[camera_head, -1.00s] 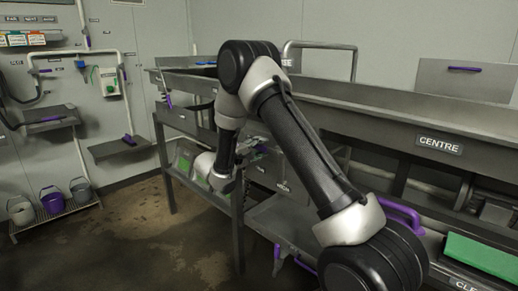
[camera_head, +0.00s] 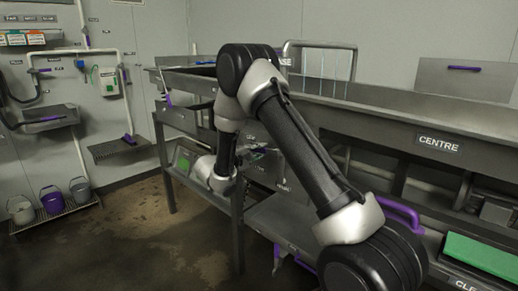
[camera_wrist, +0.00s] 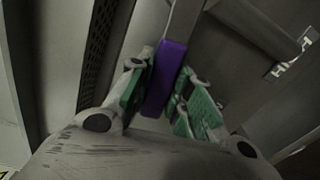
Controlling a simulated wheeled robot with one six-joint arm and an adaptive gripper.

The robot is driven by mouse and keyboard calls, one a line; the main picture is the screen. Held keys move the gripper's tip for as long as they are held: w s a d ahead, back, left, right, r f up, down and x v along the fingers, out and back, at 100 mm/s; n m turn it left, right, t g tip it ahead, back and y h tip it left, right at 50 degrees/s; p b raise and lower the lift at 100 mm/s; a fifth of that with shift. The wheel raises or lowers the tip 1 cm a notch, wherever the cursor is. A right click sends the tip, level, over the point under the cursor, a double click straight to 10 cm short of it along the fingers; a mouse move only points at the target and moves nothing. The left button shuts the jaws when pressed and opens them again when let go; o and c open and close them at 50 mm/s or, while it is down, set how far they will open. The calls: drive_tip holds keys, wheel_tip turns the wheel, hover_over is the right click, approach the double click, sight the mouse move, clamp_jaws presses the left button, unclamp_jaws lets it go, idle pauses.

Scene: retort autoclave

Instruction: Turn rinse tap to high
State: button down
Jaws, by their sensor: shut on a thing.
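A purple handle (camera_wrist: 166,75) stands between the green-padded fingers of my gripper (camera_wrist: 162,90) in the wrist view, and the fingers are shut on it. In the head view my gripper (camera_head: 254,156) is beside a grey panel (camera_head: 279,166) under the bench, partly hidden by my arm. Small labels on that panel are too small to read surely. Behind my arm, a sign ending in "NSE" (camera_head: 286,61) stands by a metal arch (camera_head: 322,43). Pale vertical streaks (camera_head: 322,62) show under the arch.
A steel bench marked "CENTRE" (camera_head: 438,144) runs to the right, with a green block (camera_head: 482,255) and a purple handle (camera_head: 401,214) below. Wall shelves and buckets (camera_head: 52,198) stand at left. The floor (camera_head: 150,235) between is clear.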

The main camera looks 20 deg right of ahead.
drive_tip(key=s+d+f+n, duration=0.1)
drive_tip(key=s+f+n, duration=0.2)
drive_tip(key=f+n, duration=0.3)
drive_tip(key=shift+d+n, duration=0.15)
drive_tip(key=shift+n, duration=1.35)
drive_tip(key=shift+s, duration=0.1)
drive_tip(key=c, duration=1.3)
unclamp_jaws()
drive_tip(key=shift+r, duration=0.1)
